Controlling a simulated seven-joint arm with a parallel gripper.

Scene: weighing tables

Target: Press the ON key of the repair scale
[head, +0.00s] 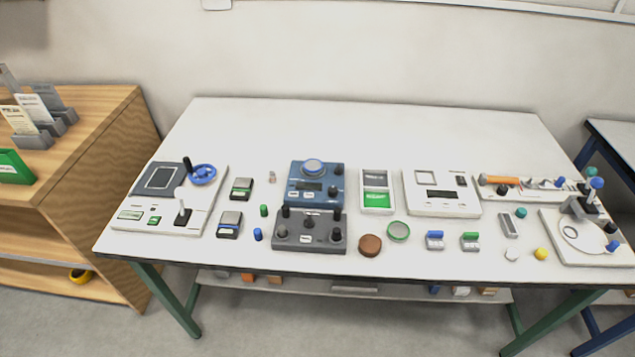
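I cannot tell from any label which device is the repair scale. A blue device (297,199) with a round blue-rimmed pan and a dark display stands at the middle of the white table. A white device (460,209) with a dark display strip and a square outline on top lies to its right. Small light keys or labels show on the blue device's front, but their lettering is too small to read, so no ON key can be made out. My gripper is not in view.
The white table (380,125) is clear along its back. A dark grey box with black knobs (309,240) stands in front of the blue device. A white panel with a blue wheel (203,174) is at left. A wooden shelf (100,120) stands left; several small items lie in front.

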